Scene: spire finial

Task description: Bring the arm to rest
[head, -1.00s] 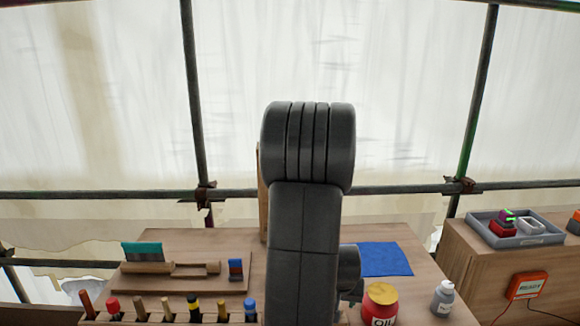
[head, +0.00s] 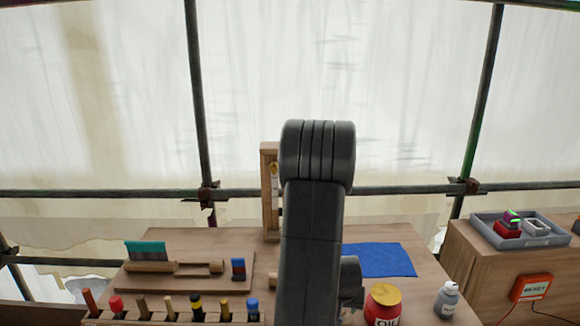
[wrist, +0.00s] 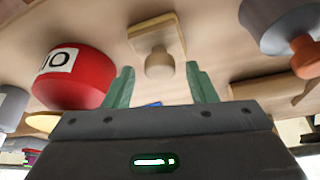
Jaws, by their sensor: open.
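My arm's dark grey links rise in the middle of the head view and hide part of the bench. My gripper (wrist: 160,88) shows in the wrist view with its two green fingers spread apart and nothing between them. Beyond the fingers, a pale wooden piece with a rounded knob (wrist: 159,64) shows against the bench top; it appears apart from the fingers. My gripper's fingers cannot be made out in the head view.
The wooden bench (head: 205,240) holds a red oil tin (head: 383,308), a grey bottle (head: 447,300), a blue cloth (head: 378,260), a tool rack (head: 150,322) and a wooden upright (head: 268,195). A grey tray (head: 520,238) stands on the right bench. Scaffold poles (head: 200,110) stand behind.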

